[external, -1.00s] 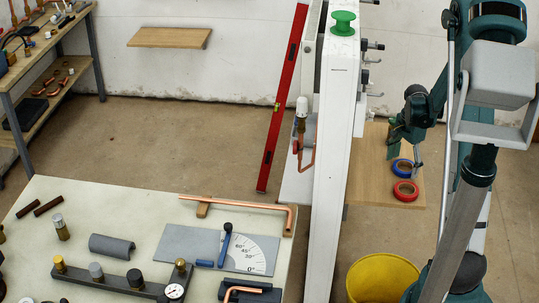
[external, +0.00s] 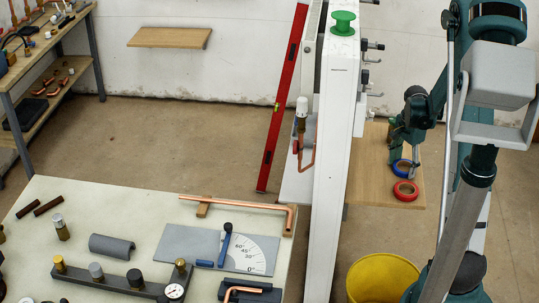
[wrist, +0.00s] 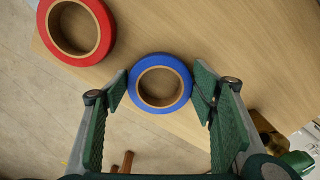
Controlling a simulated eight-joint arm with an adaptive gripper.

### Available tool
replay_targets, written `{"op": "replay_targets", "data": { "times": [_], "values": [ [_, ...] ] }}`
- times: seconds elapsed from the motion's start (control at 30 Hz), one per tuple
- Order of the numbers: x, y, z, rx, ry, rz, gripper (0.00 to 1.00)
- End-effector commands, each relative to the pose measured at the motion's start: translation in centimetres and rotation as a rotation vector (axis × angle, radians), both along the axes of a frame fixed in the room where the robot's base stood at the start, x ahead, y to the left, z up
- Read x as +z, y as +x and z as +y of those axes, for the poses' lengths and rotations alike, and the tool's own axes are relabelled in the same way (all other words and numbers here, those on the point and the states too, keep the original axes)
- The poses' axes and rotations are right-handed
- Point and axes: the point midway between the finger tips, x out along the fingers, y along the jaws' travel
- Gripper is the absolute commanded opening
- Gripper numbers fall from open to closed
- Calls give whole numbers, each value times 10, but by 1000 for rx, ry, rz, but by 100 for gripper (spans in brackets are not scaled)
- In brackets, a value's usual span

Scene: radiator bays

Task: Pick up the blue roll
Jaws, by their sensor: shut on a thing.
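The blue roll (wrist: 184,84) is a ring of blue tape with a tan core. In the wrist view it sits between the two green pads of my gripper (wrist: 160,87), one pad against each side. My gripper is shut on it, near the edge of the wooden shelf. In the external view the blue roll (external: 401,168) is partly hidden by my gripper (external: 409,163). I cannot tell whether the roll is clear of the shelf.
A red roll (wrist: 102,39) lies beside it on the wooden shelf (wrist: 225,35); it also shows in the external view (external: 405,191). A white radiator panel (external: 335,180) stands left of the shelf. A yellow bucket (external: 382,280) is below, in front.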

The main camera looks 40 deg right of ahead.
Motion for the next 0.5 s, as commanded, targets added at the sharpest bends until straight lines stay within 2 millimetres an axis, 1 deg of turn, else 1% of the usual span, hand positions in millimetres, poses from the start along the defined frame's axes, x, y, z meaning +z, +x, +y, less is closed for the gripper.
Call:
{"op": "replay_targets", "data": {
  "times": [0.27, 0.37, 0.5],
  "values": [
    [1, 0, 0, 0, 0, 0, 44],
    [5, 0, 0, 0, 0, 0, 44],
    [15, 0, 0, 0, 0, 0, 44]
  ]
}}
